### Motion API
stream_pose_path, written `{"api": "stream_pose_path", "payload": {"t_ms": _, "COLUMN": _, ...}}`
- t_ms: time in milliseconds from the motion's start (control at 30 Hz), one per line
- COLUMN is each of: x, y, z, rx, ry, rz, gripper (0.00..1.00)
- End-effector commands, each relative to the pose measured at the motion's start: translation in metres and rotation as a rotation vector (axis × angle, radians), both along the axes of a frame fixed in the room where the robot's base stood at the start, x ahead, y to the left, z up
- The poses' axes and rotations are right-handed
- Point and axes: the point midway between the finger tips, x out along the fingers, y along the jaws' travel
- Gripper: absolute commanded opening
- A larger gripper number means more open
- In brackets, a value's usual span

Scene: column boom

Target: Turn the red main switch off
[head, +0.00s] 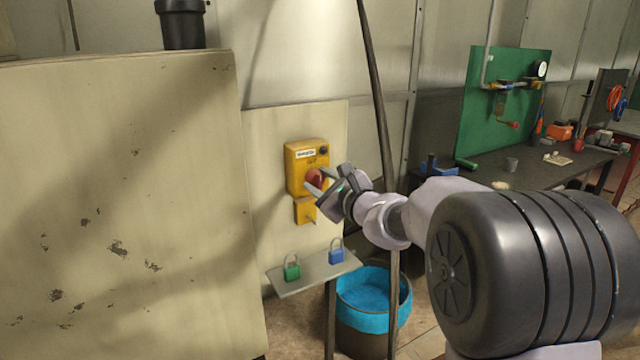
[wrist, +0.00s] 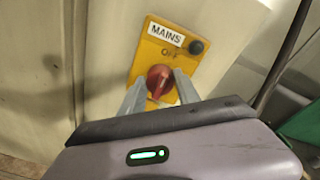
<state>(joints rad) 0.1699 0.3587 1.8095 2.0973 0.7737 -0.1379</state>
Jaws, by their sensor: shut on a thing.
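The red main switch (head: 314,178) is a round knob on a yellow box (head: 296,168) fixed to a pale panel. In the wrist view the red knob (wrist: 158,82) sits below the printed word OFF, and a label reading MAINS (wrist: 166,34) is above. My gripper (head: 316,180) reaches it from the right in the head view. In the wrist view its two fingers (wrist: 158,88) stand on either side of the knob, shut on it. A pale mark on the knob's lower part shows between the fingers. The knob's lower edge is partly hidden by the gripper body.
A small shelf (head: 312,274) below holds a green padlock (head: 292,271) and a blue padlock (head: 336,256). A blue-lined bin (head: 374,318) stands under it. A dark pole (head: 376,90) rises just behind my gripper. A large beige cabinet (head: 120,200) fills the left.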

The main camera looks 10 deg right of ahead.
Motion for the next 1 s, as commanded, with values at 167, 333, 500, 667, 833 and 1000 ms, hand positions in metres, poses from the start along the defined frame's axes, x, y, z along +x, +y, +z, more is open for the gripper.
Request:
{"api": "stream_pose_path", "payload": {"t_ms": 167, "x": 0.000, "y": 0.000, "z": 0.000, "rx": -0.002, "ry": -0.001, "rz": 0.000, "gripper": 0.00}}
{"api": "stream_pose_path", "payload": {"t_ms": 333, "x": 0.000, "y": 0.000, "z": 0.000, "rx": -0.001, "ry": -0.001, "rz": 0.001, "gripper": 0.60}}
{"api": "stream_pose_path", "payload": {"t_ms": 500, "x": 0.000, "y": 0.000, "z": 0.000, "rx": 0.000, "ry": 0.000, "rz": 0.000, "gripper": 0.60}}
{"api": "stream_pose_path", "payload": {"t_ms": 667, "x": -0.002, "y": -0.001, "z": 0.001, "rx": 0.000, "ry": 0.000, "rz": 0.000, "gripper": 0.60}}
{"api": "stream_pose_path", "payload": {"t_ms": 833, "x": -0.029, "y": -0.010, "z": 0.005, "rx": 0.000, "ry": 0.000, "rz": -0.002, "gripper": 0.60}}
{"api": "stream_pose_path", "payload": {"t_ms": 1000, "x": -0.083, "y": -0.028, "z": 0.012, "rx": 0.000, "ry": 0.000, "rz": -0.004, "gripper": 0.60}}
